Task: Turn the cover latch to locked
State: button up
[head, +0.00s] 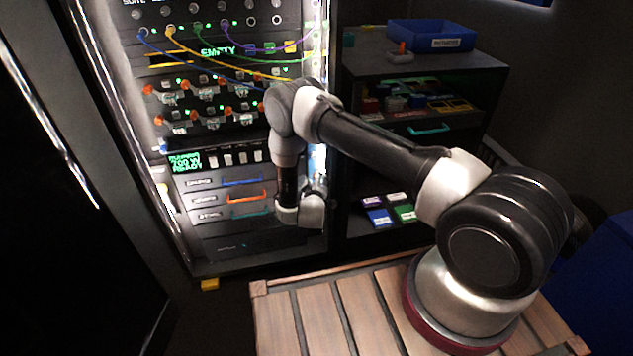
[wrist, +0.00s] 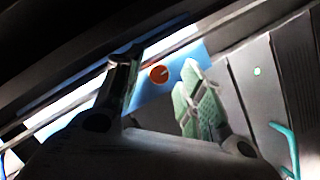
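A round orange-red knob (wrist: 159,74) with a pale line on it sits on a blue plate (wrist: 145,98) in the wrist view; I take it to be the cover latch. My gripper (wrist: 157,66) is open, with one finger left of the knob and the other, pale green-padded, right of it. The knob shows in the gap, apart from both fingers in the picture; I cannot tell how far ahead it is. In the head view my gripper is near the rack's lower right edge, mostly hidden by my wrist, and I cannot make out the knob there.
The rack (head: 235,243) has plugged cables, orange-capped switches, a green display (head: 185,161) and drawers with coloured handles. A dark shelf (head: 430,62) at right holds a blue bin (head: 431,36) and small boxes. In the wrist view, grey panels and a teal handle (wrist: 287,140) lie right of my fingers.

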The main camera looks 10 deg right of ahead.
jog(key=v, duration=1.2)
dwell(0.3)
